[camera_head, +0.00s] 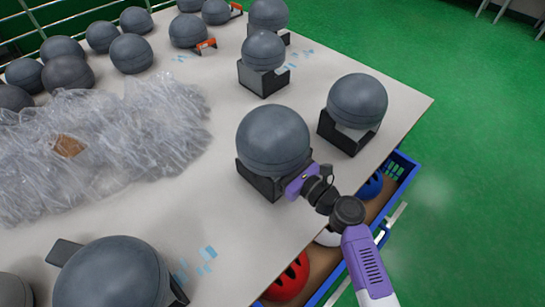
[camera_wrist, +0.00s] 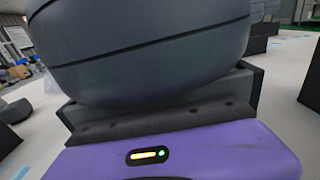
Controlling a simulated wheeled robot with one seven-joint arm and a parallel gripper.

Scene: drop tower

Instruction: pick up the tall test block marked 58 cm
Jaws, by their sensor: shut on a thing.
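A large dark grey rounded block (camera_head: 273,138) sits in a low black holder (camera_head: 262,186) near the table's right edge. My purple gripper (camera_head: 300,182) is against the holder's right side, low down, and is shut on the grey block. In the wrist view the grey block (camera_wrist: 145,45) fills the top, just beyond my gripper's purple body (camera_wrist: 225,150). My fingertips are hidden behind it or cannot be told from the black holder. I cannot read a 58 cm mark on any block. I cannot tell whether this block is lifted.
A similar block (camera_head: 357,101) stands close behind to the right, another (camera_head: 112,274) at the front left. Several more stand at the back of the white table (camera_head: 215,240). Crumpled clear plastic (camera_head: 110,145) lies left. A blue crate (camera_head: 400,165) with helmets sits below the edge.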

